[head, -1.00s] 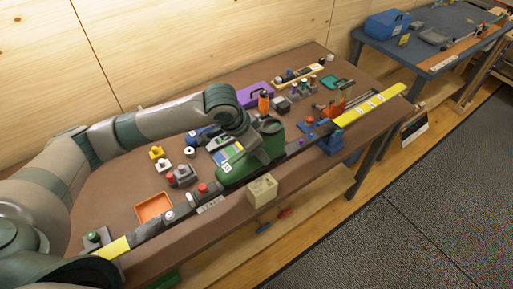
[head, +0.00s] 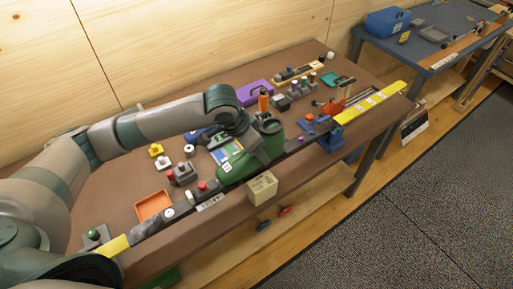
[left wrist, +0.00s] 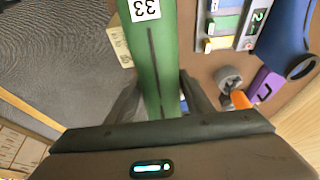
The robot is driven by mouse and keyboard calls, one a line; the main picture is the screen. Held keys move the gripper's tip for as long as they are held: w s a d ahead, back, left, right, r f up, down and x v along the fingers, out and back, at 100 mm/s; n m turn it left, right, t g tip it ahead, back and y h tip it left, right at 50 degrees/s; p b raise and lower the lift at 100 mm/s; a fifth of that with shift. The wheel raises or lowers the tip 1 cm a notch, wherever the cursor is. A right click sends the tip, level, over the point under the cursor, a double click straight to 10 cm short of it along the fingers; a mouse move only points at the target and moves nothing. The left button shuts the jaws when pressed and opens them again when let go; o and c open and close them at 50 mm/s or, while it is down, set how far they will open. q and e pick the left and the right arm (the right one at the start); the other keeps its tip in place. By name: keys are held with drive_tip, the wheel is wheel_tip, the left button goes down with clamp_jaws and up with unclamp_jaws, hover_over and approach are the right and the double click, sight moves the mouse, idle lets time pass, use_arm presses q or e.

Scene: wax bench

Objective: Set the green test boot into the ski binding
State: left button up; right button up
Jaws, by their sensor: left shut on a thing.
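The green test boot (head: 232,167) is over the middle of the ski (head: 118,246), a long dark strip with yellow ends along the bench's front edge. My left gripper (head: 262,152) is shut on the boot. In the left wrist view the boot (left wrist: 150,50), with a "33" label, runs between the two fingers (left wrist: 160,100). A dark piece with a red knob (head: 203,187), perhaps part of the ski binding, sits on the ski just left of the boot. The boot and arm hide the ski below, so I cannot tell whether the boot touches the binding. My right gripper is out of view.
A blue vise (head: 331,139) stands at the ski's right part. A cardboard box (head: 263,188) is at the front edge beside the boot. An orange tray (head: 154,206), a purple case (head: 254,93) and an orange bottle (head: 263,101) stand on the bench.

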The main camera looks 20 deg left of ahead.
sight(239, 158)
use_arm(q)
drive_tip(key=shift+f, duration=0.7)
drive_tip(key=o, duration=1.3)
drive_tip(key=shift+r, duration=0.15)
drive_tip(key=shift+s+a+r+b, duration=0.15)
drive_tip(key=shift+s+r+b, duration=0.05)
drive_tip(key=shift+r+b, duration=0.3)
drive_tip(key=b+v, duration=0.4)
drive_tip(key=v, duration=1.2)
drive_tip(key=shift+s, duration=0.15)
